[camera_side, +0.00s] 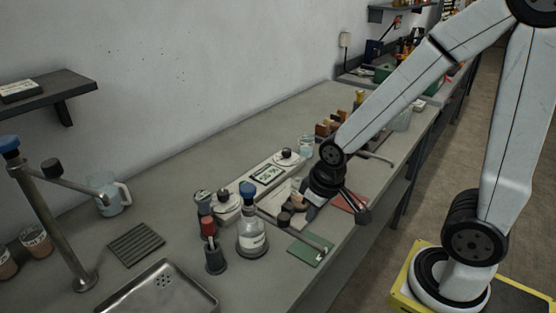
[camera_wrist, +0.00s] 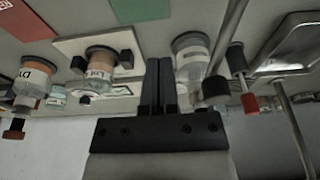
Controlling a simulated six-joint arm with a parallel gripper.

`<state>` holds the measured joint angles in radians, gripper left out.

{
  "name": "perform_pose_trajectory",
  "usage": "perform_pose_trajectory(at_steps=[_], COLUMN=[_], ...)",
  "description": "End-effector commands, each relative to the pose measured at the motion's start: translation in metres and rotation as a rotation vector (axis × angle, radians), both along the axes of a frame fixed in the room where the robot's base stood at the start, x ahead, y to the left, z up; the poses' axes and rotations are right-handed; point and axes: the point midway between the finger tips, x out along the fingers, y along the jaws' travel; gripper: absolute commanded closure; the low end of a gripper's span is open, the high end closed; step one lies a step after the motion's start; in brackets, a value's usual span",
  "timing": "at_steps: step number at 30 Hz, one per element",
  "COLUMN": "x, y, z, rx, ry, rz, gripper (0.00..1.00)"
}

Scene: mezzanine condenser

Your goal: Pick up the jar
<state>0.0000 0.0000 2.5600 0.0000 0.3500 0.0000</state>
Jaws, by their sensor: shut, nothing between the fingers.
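My gripper (camera_wrist: 158,62) is shut and empty, its two dark fingers side by side in the wrist view. In that view, a clear jar with a white label and tan contents (camera_wrist: 99,72) is just left of the fingers, apart from them. A similar labelled jar (camera_wrist: 35,82) is farther left. Which one the task means I cannot tell. In the side view, my gripper (camera_side: 304,212) is low over the bench beside a small tan jar (camera_side: 298,187), which the wrist partly hides.
A green mat (camera_side: 310,251) lies near the front edge. A metal tray (camera_side: 165,292) and a tap (camera_side: 52,225) are at left.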

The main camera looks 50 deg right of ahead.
Motion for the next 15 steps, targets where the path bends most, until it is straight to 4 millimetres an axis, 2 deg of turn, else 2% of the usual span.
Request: perform_pose_trajectory(at_steps=[9,14,15], x=[0.0000,0.0000,0.0000], y=[0.0000,0.0000,0.0000], z=[0.0000,0.0000,0.0000], rx=[0.000,0.000,0.000], ry=[0.000,0.000,0.000], rz=[0.000,0.000,0.000], gripper=[1.00,0.49,0.36])
